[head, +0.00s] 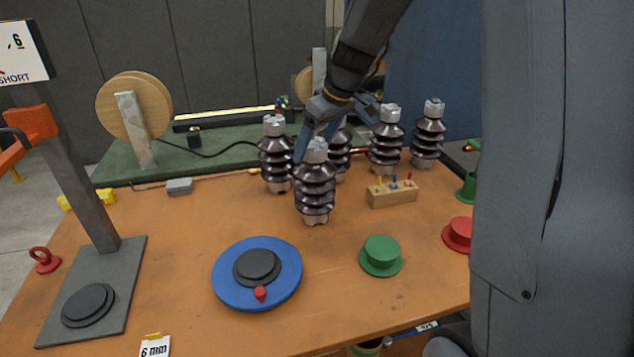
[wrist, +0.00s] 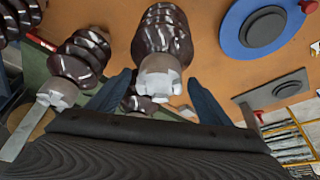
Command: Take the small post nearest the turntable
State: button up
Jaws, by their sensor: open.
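Several brown ribbed posts with grey metal caps stand upright on the orange table. The post nearest the turntable (head: 315,190) is the front one, just behind the blue turntable (head: 225,275) with its black pad. My gripper (head: 332,132) is open at this post's top, coming from behind and above. In the wrist view the post (wrist: 162,40) has its grey cap between the two spread fingers (wrist: 159,80), with a gap visible on each side. I cannot tell how far the fingertips reach down past the cap. The turntable also shows in the wrist view (wrist: 233,48).
Other posts stand close behind, at left (head: 277,158), directly behind (head: 340,158) and to the right (head: 386,145) (head: 429,138). A wooden block with small pegs (head: 392,195) and a green flanged cap (head: 381,255) stand to the right.

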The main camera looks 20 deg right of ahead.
jog(key=shift+w+f, duration=0.1)
jog(key=shift+f, duration=0.2)
jog(key=shift+c, duration=0.2)
grip_shut()
jog(key=shift+w+r, duration=0.15)
jog(key=shift+r, duration=0.1)
jog(key=shift+r, duration=0.1)
